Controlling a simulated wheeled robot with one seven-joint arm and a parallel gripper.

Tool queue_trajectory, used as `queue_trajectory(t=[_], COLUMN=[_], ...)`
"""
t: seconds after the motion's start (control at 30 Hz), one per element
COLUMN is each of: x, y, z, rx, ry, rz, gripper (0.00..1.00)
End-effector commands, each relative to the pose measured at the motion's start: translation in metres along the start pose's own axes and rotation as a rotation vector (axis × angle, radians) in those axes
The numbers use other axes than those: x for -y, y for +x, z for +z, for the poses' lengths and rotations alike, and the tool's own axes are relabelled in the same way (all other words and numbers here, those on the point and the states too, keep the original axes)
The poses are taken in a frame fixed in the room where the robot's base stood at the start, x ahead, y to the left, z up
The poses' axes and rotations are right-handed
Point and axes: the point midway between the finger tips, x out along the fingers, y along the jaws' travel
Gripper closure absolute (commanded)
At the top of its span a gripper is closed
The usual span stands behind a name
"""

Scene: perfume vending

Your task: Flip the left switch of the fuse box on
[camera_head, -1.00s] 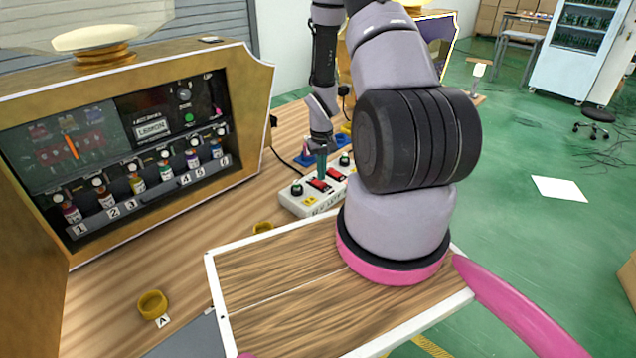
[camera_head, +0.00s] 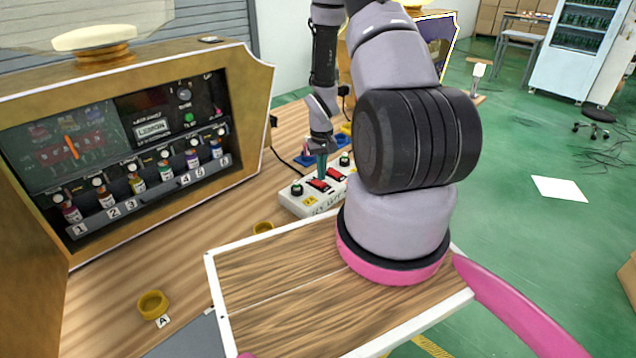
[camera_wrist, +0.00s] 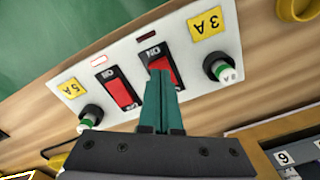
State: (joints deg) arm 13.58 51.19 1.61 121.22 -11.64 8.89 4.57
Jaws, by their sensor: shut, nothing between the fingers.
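The white fuse box (camera_head: 292,207) lies on the wooden counter, partly hidden by my arm in the head view. It has two red rocker switches. The left switch (camera_head: 319,185) is the one on the right in the wrist view (camera_wrist: 164,72), which sees the box upside down, beside the yellow 3A label (camera_wrist: 207,23). The other switch (camera_head: 336,174) shows left of it in the wrist view (camera_wrist: 120,92). My gripper (camera_head: 321,174) points down, its teal fingers shut and empty. The fingertips (camera_wrist: 160,75) overlap the left switch; I cannot tell whether they touch it.
A perfume display case (camera_head: 200,80) stands to the left. A yellow ring (camera_head: 152,304) sits on the counter in front. A wooden white-rimmed tray (camera_head: 270,285) is nearest.

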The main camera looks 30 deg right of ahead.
Motion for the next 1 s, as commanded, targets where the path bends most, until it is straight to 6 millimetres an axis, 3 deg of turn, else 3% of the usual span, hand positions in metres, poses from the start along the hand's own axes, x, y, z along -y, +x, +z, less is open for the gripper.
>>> queue_trajectory(t=[1.0], x=[0.0], y=[0.014], z=[0.0], rx=[0.0], ry=[0.0], rz=[0.0], gripper=[1.0])
